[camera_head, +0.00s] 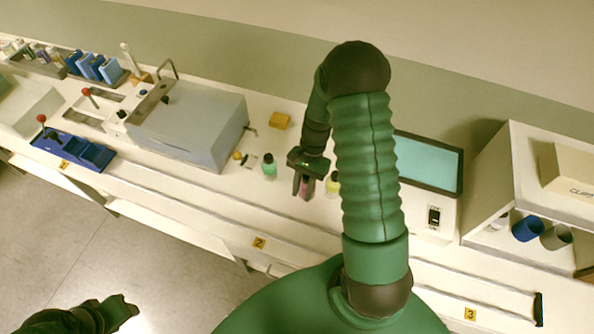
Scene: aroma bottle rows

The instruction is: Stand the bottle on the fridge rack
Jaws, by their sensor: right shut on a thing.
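My right gripper (304,190) points down over the counter near the middle of the view. It is shut on a small pink bottle (304,188), which shows only partly between the fingers. I cannot tell whether the bottle touches the counter. A green bottle with a dark cap (269,169) stands to the left of the gripper. A yellow bottle (333,187) stands just to its right, partly hidden by my arm. I cannot make out a fridge rack for certain.
A grey box-shaped machine (190,125) and a blue tray (75,150) stand to the left. A screen (430,162) and an open white shelf (500,160) with cups stand right. Counter markers read 2 (259,242) and 3 (470,314).

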